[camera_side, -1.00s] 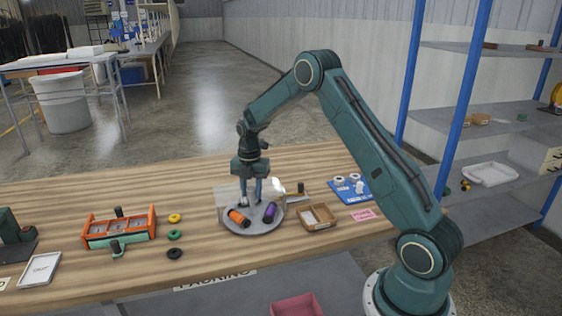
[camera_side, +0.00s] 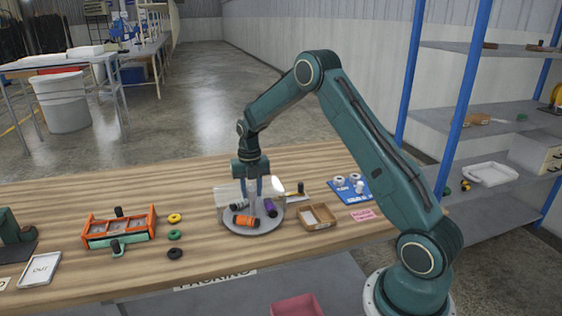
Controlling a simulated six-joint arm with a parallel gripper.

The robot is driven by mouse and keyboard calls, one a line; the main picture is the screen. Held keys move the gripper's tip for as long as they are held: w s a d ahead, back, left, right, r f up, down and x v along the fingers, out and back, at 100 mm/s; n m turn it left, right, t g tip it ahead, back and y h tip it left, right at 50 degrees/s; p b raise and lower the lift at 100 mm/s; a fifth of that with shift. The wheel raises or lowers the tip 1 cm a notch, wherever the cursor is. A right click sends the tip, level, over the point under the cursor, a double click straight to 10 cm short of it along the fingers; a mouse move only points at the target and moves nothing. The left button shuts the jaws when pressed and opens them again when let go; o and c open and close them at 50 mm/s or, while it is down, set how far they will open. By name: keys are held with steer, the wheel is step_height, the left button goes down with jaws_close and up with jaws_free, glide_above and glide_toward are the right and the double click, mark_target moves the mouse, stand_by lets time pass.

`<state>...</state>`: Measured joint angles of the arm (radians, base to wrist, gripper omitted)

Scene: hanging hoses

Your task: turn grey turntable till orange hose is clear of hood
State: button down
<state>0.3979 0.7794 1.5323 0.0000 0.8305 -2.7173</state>
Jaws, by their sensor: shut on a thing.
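The round grey turntable (camera_side: 254,230) sits on the wooden table, partly under a pale, see-through hood (camera_side: 225,195) at its back. The orange hose (camera_side: 246,220) lies on the front left of the turntable, in front of the hood. A purple hose (camera_side: 270,207) is on its right side, and a grey hose piece (camera_side: 237,205) shows at the back left near the hood. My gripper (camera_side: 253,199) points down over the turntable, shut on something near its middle. I cannot tell exactly what the fingertips hold, as it is small and partly hidden.
A small brown tray (camera_side: 318,225) stands right of the turntable, with a blue board (camera_side: 346,187) behind it. Several coloured rings (camera_side: 174,236) lie to the left, beside an orange and green rack (camera_side: 118,228). The table in front of the turntable is clear.

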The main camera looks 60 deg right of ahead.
steer(key=shift+r+n, duration=0.1)
steer(key=shift+n, duration=1.3)
steer(key=c, duration=1)
jaws_free()
step_height(320, 180, up, 14)
steer(key=shift+f, duration=0.1)
